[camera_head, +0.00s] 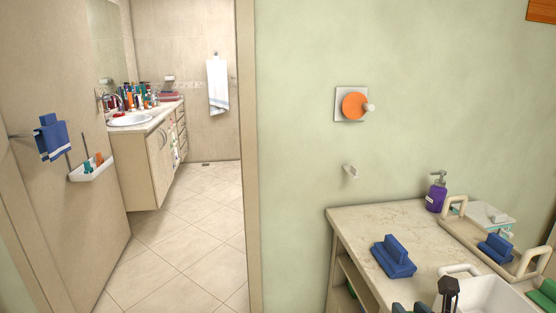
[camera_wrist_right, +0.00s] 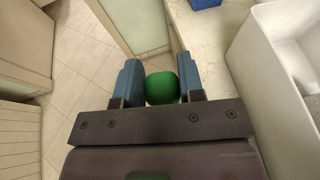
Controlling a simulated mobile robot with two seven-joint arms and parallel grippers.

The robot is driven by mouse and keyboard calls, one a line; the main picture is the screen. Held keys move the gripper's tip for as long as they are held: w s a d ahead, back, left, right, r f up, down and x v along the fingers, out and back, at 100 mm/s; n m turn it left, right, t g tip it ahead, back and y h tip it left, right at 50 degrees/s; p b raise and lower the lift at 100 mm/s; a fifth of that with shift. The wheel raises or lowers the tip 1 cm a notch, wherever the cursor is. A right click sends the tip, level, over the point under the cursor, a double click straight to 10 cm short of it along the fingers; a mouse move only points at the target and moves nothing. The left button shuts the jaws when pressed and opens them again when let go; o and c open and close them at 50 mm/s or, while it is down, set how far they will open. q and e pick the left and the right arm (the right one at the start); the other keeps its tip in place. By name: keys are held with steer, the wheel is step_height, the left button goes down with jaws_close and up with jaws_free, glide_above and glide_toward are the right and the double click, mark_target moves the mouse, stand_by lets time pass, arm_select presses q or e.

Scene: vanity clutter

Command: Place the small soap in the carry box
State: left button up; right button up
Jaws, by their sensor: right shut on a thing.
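A beige tray-like box with raised handles (camera_head: 464,233), probably the carry box, stands on the counter at the right. A blue block-like thing (camera_head: 495,248) is at its right part. My left gripper is not in view.
Another green thing (camera_head: 543,293) is at the right edge.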

steer(key=a+f+n+y, duration=0.1)
steer(key=a, duration=0.7)
steer(key=shift+s+a+f+g+y+b, duration=0.3)
steer(key=shift+s+f+g+b, duration=0.05)
steer(key=shift+s+g+b, duration=0.05)
